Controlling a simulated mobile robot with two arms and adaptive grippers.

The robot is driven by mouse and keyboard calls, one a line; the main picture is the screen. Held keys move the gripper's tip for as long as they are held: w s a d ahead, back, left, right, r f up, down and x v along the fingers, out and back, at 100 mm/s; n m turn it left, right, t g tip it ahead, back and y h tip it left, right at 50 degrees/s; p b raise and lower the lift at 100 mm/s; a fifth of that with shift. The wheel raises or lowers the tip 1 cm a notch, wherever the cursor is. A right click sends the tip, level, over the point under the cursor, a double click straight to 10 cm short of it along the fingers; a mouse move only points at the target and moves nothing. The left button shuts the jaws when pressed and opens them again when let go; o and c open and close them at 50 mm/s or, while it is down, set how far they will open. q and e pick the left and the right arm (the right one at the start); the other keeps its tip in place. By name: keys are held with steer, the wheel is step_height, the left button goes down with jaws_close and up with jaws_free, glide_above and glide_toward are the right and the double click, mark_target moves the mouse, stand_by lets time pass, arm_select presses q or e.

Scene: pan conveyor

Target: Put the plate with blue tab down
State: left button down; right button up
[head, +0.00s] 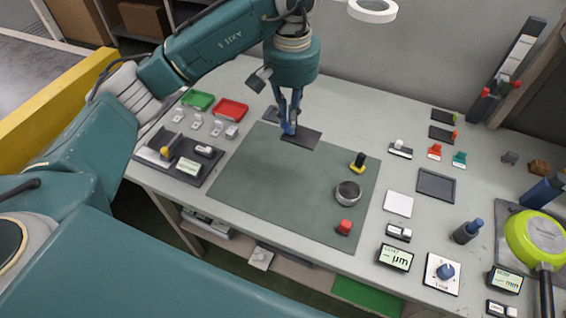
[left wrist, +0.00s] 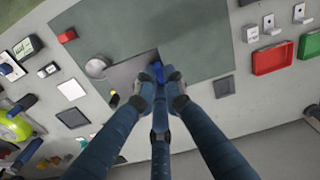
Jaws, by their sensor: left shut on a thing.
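The dark plate with the blue tab (head: 302,138) is at the far part of the green mat in the head view. My left gripper (head: 289,129) is shut on its blue tab, pointing down. In the left wrist view the plate (left wrist: 128,70) extends left from the fingers, and the blue tab (left wrist: 158,72) shows between the fingertips (left wrist: 162,88). The plate looks flat and over the mat; I cannot tell whether it touches it. My right gripper is not in view.
The green mat (head: 270,190) is mostly clear. A metal cylinder (head: 347,192), a yellow-black piece (head: 358,162) and a red piece (head: 345,227) stand on its right side. Two dark plates (head: 441,133) lie farther right. Red (head: 231,108) and green (head: 198,100) trays are at left.

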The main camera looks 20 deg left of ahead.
arm_select(q)
steer(key=p, duration=0.2)
glide_above(288, 172)
step_height(288, 172, down, 11)
steer(key=shift+f, duration=0.65)
step_height(288, 172, down, 3)
steer(key=shift+f+p, duration=0.2)
steer(key=shift+p, duration=0.5)
steer(key=shift+f, duration=0.15)
steer(key=shift+f+b, duration=0.2)
steer(key=shift+b, duration=0.2)
steer(key=c, duration=1.8)
jaws_free()
steer(key=shift+c, duration=0.2)
steer(key=shift+r, duration=0.15)
